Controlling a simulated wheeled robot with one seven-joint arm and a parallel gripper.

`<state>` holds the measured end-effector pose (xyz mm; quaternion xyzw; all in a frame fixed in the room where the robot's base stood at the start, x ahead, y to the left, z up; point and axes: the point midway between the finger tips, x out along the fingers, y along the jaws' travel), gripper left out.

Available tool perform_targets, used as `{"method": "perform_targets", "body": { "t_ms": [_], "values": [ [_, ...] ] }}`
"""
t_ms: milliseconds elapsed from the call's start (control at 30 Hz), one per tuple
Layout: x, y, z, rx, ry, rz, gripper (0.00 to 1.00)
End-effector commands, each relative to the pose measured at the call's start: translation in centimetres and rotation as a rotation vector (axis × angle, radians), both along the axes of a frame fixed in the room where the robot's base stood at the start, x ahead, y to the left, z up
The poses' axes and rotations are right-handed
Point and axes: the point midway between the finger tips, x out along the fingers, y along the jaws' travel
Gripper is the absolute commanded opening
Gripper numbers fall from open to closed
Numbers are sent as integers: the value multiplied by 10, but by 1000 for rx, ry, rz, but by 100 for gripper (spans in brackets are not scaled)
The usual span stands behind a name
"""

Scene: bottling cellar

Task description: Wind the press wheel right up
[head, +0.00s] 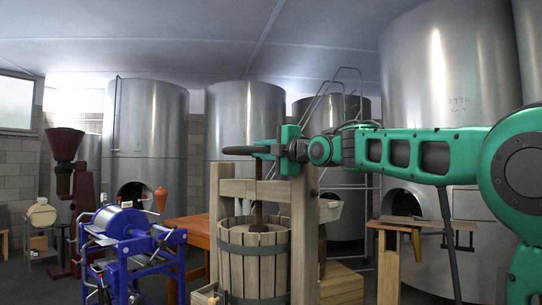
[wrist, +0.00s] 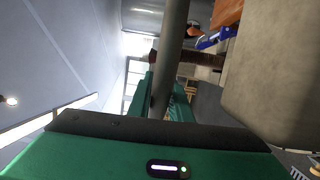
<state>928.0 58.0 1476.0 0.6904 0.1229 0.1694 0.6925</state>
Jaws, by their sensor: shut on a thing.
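The wooden basket press stands in the middle of the head view, with a slatted basket (head: 252,262), a frame crossbeam (head: 240,188) and a brown upright screw (head: 258,178). The dark press wheel (head: 238,150) shows nearly edge-on above the crossbeam; much of it is hidden by my gripper. My green gripper (head: 268,150) is shut on the wheel at the top of the press. In the wrist view, a grey bar of the wheel (wrist: 173,40) runs between my gripper's fingers (wrist: 165,88). How far the wheel is turned cannot be told.
A blue-framed machine (head: 130,245) and an orange-brown table (head: 190,232) stand left of the press. A wooden box (head: 342,286) and a small stand (head: 389,262) are to its right. Steel tanks (head: 150,130) line the back. A pale block (wrist: 275,70) fills the wrist view's right side.

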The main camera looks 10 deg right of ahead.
Motion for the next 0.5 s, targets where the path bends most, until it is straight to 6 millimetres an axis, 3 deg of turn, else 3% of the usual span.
{"method": "perform_targets", "body": {
  "t_ms": [133,400,433,500],
  "values": [
    [-1,9,-2,-2,3,34,0],
    [-1,10,-3,-1,4,35,0],
    [-1,10,-3,-1,4,35,25],
    [-1,10,-3,-1,4,35,36]
  ]
}}
